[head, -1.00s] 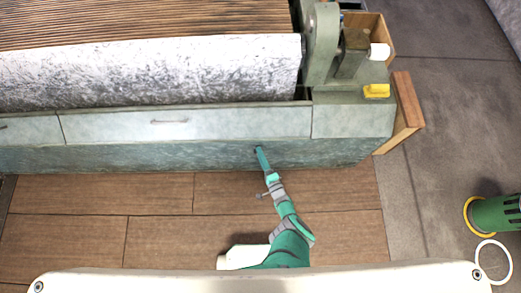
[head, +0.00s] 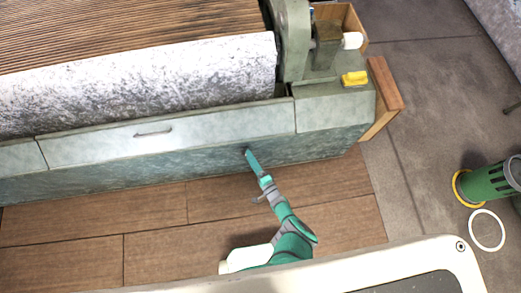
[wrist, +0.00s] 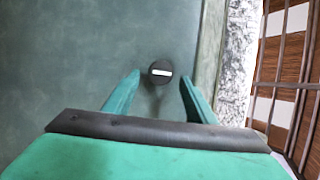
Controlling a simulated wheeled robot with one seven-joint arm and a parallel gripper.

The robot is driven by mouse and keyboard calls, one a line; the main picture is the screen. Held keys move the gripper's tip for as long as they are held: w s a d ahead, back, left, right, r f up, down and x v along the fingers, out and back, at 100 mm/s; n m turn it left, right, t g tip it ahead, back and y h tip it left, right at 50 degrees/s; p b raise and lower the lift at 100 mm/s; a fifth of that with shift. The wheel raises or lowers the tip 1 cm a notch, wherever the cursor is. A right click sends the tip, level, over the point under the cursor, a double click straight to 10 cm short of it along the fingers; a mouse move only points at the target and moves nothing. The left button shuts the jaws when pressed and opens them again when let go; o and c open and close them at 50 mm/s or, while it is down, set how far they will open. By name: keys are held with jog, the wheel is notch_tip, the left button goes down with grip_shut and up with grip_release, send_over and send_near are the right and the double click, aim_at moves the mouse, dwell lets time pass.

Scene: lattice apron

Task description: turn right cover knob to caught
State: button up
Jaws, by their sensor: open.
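A dark round knob (wrist: 160,70) with a white bar across its face sits on the green-grey cover panel (wrist: 90,50) in the wrist view. The bar lies nearly level in that picture. My gripper (wrist: 159,80) is open, with one green finger on each side of the knob and a gap to both. I cannot tell whether the fingertips reach level with the knob. In the head view my gripper (head: 250,157) points at the machine's lower front panel (head: 200,162), where the knob is too small or hidden to make out.
Above the panel is a pale drawer front (head: 150,134) with a handle. A yellow block (head: 355,78) sits on the machine's right end, beside a wooden board (head: 385,85). A green slotted cylinder (head: 485,182) and a white ring (head: 487,230) are on the floor at right. The wooden floor in front is clear.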

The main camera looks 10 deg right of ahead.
jog(key=v, duration=0.9)
dwell(0.5)
dwell(0.5)
jog(key=s+d+r+n+h, duration=0.2)
jog(key=s+d+r+n, duration=0.4)
jog(key=s+r+n, duration=0.55)
jog(key=s+a+r+h, duration=0.1)
jog(key=s+a+r, duration=0.1)
jog(key=r, duration=0.7)
jog(key=s+a+r+n+h, duration=0.1)
jog(key=a+r, duration=0.4)
jog(key=r, duration=0.5)
jog(key=s+a+r+n+g+h, duration=0.1)
jog(key=s+a+r, duration=0.3)
jog(key=r, duration=0.5)
jog(key=shift+s+a+r+h, duration=0.2)
jog(key=shift+s+r+h, duration=0.2)
jog(key=shift+s+h, duration=0.4)
jog(key=shift+w, duration=0.1)
